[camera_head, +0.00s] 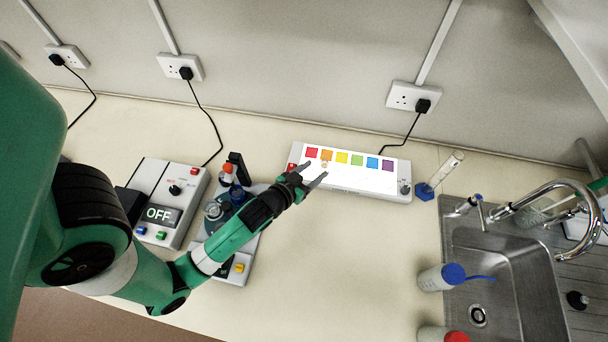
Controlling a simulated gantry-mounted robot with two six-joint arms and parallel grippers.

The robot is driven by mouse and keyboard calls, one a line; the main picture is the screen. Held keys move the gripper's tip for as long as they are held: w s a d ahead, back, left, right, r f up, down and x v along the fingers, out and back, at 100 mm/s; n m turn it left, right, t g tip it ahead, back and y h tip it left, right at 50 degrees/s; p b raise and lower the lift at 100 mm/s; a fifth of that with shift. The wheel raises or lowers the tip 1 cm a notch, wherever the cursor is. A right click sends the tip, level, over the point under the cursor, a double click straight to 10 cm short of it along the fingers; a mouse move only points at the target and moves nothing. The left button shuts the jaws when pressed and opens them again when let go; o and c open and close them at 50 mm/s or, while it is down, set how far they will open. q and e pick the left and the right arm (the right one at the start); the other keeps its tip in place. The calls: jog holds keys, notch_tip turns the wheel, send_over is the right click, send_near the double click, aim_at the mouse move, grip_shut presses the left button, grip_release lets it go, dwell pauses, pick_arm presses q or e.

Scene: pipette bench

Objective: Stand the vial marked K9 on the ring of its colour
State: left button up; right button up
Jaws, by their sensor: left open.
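No K9 marking can be read, and I cannot pick out that vial. My right gripper is not in view.
The bench in front of the panel is clear.

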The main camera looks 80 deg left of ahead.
pick_arm(q)
jog(key=v, duration=0.5)
jog(key=shift+s+d+r, duration=0.15)
jog(key=shift+s+d, duration=0.05)
jog(key=shift+s, duration=0.05)
jog(key=w+d+r+m+t+h, duration=0.1)
jog(key=w+d+r+t, duration=0.15)
jog(key=w+r, duration=0.55)
jog(key=w+d+r+m+t, duration=0.1)
jog(key=w+d+r+t, duration=0.2)
jog(key=r, duration=0.9)
jog(key=w+d+r+m+t+h, duration=0.15)
jog(key=w+r+t, duration=0.35)
jog(key=r, duration=0.5)
jog(key=s+d+r+m+t+h, duration=0.2)
jog(key=d+r+h, duration=0.15)
jog(key=r, duration=0.55)
jog(key=s+d+r+m+t+h, duration=0.15)
jog(key=d+r, duration=0.35)
jog(key=r, duration=0.5)
jog(key=s+d+r+m+t+h, duration=0.1)
jog(key=s+d+r+t+h, duration=0.2)
jog(key=r, duration=0.6)
notch_tip(320, 180, up, 21)
jog(key=w+p, duration=0.1)
jog(key=p, duration=2)
jog(key=shift+w+d+g+p, duration=0.25)
jog(key=shift+d+g+p, duration=0.05)
jog(key=shift+p, duration=0.05)
